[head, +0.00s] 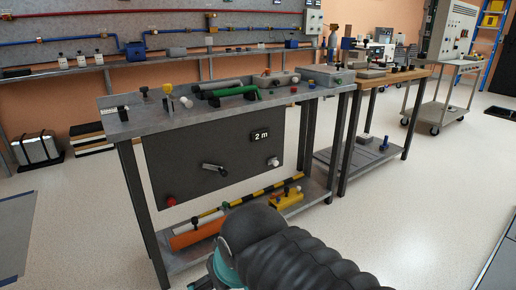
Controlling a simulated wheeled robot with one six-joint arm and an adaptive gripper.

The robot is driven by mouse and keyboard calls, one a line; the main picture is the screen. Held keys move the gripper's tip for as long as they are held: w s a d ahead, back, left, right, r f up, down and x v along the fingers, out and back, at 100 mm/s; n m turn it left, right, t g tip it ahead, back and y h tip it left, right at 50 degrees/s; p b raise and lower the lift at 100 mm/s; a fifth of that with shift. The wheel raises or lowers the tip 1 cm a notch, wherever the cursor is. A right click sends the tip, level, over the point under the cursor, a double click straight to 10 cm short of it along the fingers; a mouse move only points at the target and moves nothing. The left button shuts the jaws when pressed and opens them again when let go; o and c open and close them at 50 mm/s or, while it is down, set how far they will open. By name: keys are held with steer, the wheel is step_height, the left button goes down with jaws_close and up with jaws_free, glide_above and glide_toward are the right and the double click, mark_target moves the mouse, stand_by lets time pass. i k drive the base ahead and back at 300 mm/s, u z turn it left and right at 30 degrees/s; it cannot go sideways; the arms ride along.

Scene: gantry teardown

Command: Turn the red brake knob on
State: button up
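A dark grey panel (185,150) hangs under the front edge of the nearer metal workbench. A small red knob (171,201) sits at its lower left corner; it looks like the brake knob, and its turned position is too small to read. A crank handle (215,168) is at the panel's middle and a pale knob (273,162) at its right. A "2 m" label (261,136) is above that knob. Part of my arm, with a black ribbed sleeve, fills the bottom middle, in front of the bench. My gripper's fingers do not show.
The bench top (128,125) holds green and grey cylinders and small coloured knobs. Its lower shelf carries an orange tube (195,235) and a yellow block (286,198). A wooden-topped bench (395,75) stands to the right. Open floor (420,200) lies right of my arm.

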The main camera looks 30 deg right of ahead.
mark_target(172, 202)
steer(key=u, duration=0.05)
steer(key=k, duration=0.5)
steer(key=u, duration=1.75)
steer(key=i, duration=0.85)
steer(key=z, duration=1.8)
